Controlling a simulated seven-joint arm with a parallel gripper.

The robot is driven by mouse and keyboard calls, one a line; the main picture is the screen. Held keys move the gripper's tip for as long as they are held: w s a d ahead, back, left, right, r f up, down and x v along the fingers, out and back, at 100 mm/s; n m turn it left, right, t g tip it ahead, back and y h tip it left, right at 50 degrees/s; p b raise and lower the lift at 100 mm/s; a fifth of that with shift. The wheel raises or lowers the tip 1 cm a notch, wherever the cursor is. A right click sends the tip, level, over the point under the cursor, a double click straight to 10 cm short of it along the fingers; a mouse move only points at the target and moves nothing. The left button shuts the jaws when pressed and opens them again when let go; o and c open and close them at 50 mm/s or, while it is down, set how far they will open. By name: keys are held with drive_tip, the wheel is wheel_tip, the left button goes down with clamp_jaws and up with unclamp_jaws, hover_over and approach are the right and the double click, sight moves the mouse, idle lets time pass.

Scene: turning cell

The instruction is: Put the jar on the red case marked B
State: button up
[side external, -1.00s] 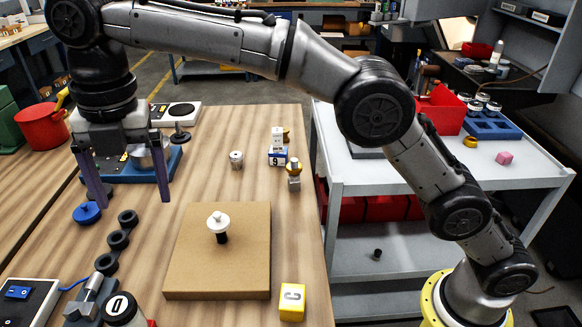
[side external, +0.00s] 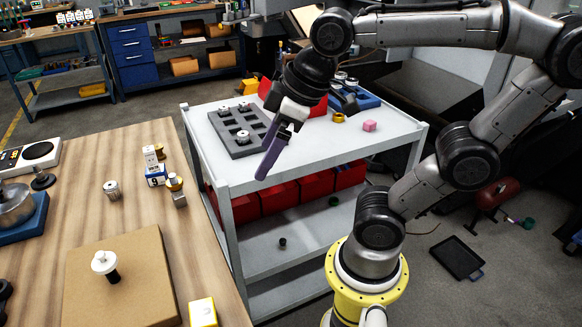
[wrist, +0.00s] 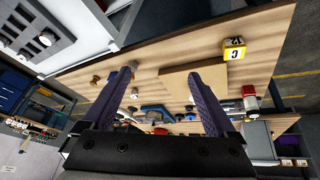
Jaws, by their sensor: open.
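Several red cases (side external: 284,198) stand in a row on the shelf under the grey cart's top; I can read no letter B on them. I cannot tell for sure which thing is the jar. My gripper (side external: 265,172) is open and empty, tilted above the cart's near edge. In the wrist view its two purple fingers (wrist: 160,76) are apart, with the table beyond them.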

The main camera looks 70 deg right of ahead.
drive_tip(key=s+f+m, duration=0.1)
drive_tip(key=s+d+f+m, duration=0.1)
drive_tip(key=s+f+m, duration=0.1)
drive_tip(key=s+f, duration=0.1)
drive_tip(key=shift+d, duration=0.25)
